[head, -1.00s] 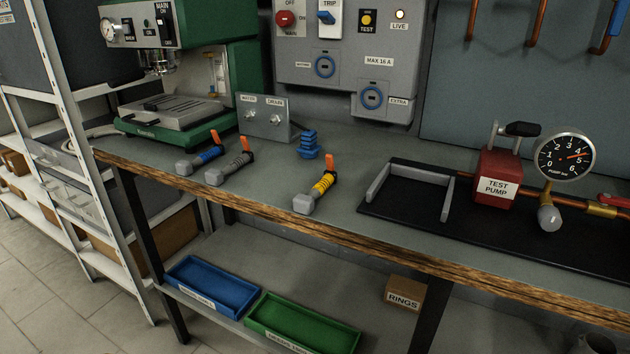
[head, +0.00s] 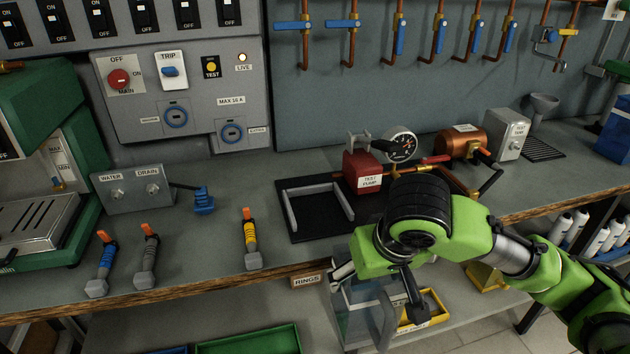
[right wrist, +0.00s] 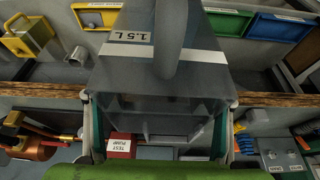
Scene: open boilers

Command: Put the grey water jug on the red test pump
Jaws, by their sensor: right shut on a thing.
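The grey water jug (head: 358,318) is a see-through grey box in front of the bench's front edge, partly hidden by my right arm. In the right wrist view the jug (right wrist: 135,70) fills the middle, with a "1.5 L" label and a white band. My right gripper (head: 378,285) is shut on it, one finger on each side (right wrist: 160,128). The pump also shows low in the right wrist view (right wrist: 120,147). The jug is apart from the pump. My left gripper is out of view.
The bench's wooden front edge (head: 230,275) lies between the jug and the pump. A pressure gauge (head: 400,146) and copper boiler (head: 462,142) stand right of the pump. Several tools, one yellow-handled (head: 250,235), lie left. A "RINGS" box (head: 307,280) and yellow bin (head: 425,312) are below.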

